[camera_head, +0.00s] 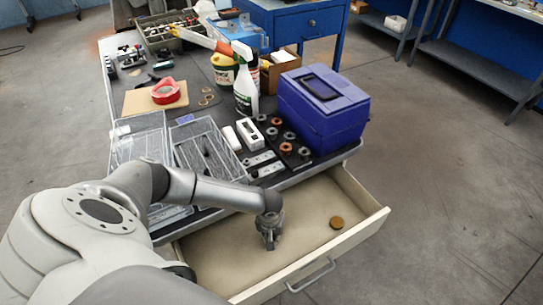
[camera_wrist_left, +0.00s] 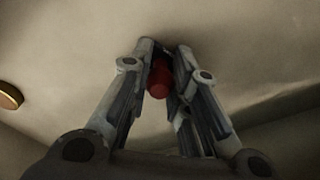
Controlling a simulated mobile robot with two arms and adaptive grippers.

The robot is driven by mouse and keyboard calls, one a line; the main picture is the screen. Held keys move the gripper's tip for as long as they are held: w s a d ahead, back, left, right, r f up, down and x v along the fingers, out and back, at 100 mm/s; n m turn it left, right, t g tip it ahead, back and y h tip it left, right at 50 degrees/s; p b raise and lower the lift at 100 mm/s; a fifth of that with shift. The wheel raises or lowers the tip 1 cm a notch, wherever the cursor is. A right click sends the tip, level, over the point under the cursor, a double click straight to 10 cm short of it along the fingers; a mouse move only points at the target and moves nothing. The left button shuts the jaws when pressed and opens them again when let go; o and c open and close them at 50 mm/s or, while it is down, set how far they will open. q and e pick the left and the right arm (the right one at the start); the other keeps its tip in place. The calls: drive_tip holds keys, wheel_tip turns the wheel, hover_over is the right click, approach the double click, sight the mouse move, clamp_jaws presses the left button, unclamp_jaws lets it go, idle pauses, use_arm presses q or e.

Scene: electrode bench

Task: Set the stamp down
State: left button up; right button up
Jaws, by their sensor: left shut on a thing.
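My left gripper (camera_head: 270,240) reaches down into the open drawer (camera_head: 215,262) at the front of the bench. In the left wrist view the gripper (camera_wrist_left: 164,55) is shut on a small red stamp (camera_wrist_left: 159,80) with a rounded end, held between its two fingers. The stamp's far end is hidden between the fingertips and lies close to the pale drawer floor; I cannot tell if it touches. The head view does not show the stamp. My right gripper is in neither view.
A round brown disc (camera_head: 336,222) lies in the drawer right of the gripper; it also shows in the left wrist view (camera_wrist_left: 10,96). The drawer floor around is otherwise clear. Above stand clear trays (camera_head: 140,140), a blue box (camera_head: 345,122) and a spray bottle (camera_head: 243,90).

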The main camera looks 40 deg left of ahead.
use_arm(q)
drive_tip(key=o, duration=0.4)
drive_tip(key=shift+f, duration=0.15)
drive_tip(key=shift+c, duration=0.2)
drive_tip(key=o, duration=0.5)
drive_tip(key=shift+c, duration=0.2)
wheel_tip(320, 180, up, 12)
drive_tip(key=s, duration=0.1)
drive_tip(key=shift+d+r, duration=0.2)
drive_tip(key=shift+s, duration=0.1)
